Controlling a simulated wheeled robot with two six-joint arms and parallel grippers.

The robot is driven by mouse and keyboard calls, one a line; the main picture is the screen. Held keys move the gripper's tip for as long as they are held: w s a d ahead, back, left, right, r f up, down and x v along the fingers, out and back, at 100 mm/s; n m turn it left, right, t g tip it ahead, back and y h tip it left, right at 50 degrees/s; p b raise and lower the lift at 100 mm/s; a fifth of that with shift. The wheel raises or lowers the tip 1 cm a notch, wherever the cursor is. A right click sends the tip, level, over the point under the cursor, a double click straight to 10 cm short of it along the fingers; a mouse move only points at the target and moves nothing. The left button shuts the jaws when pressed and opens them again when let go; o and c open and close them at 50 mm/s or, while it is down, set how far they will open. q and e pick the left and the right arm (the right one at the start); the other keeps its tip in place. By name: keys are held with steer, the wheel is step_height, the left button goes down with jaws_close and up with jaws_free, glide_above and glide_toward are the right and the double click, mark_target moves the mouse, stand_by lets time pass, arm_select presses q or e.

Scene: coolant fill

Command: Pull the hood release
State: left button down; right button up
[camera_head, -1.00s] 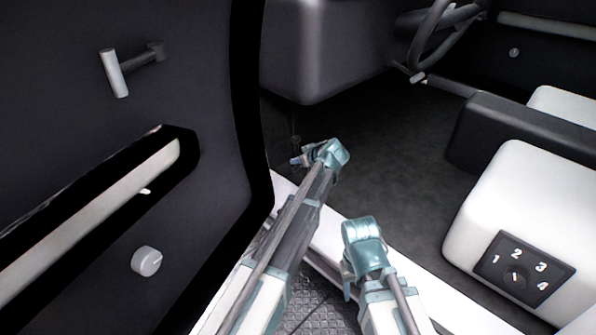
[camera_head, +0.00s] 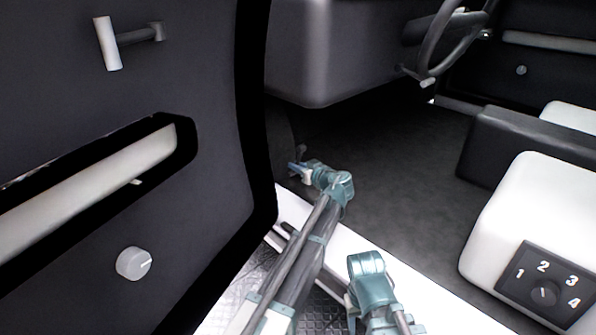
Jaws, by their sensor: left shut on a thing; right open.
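My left gripper (camera_head: 299,172) is low in the driver's footwell, beside the dark side wall just inside the door opening. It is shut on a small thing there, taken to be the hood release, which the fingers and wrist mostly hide. A small dark piece (camera_head: 302,150) shows just above the fingers; I cannot tell whether it is part of the release. My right gripper (camera_head: 352,318) is open and empty near the bottom of the picture, outside the sill, partly hidden by its own wrist.
The open door at left carries a handle (camera_head: 108,43), a long armrest (camera_head: 100,180) and a round knob (camera_head: 134,263). The dashboard (camera_head: 340,50) overhangs the footwell. A white seat (camera_head: 535,200) with a numbered dial (camera_head: 543,290) stands at right. The dark floor (camera_head: 400,160) between is clear.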

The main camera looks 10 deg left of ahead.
stand_by(0.3)
arm_select(q)
steer(key=c, duration=0.8)
jaws_free()
steer(key=shift+c, duration=0.2)
steer(key=p+v, duration=0.1)
steer(key=v, duration=0.6)
steer(key=shift+s+d+p, duration=0.15)
steer(key=shift+s+p, duration=0.05)
steer(key=shift+p, duration=0.1)
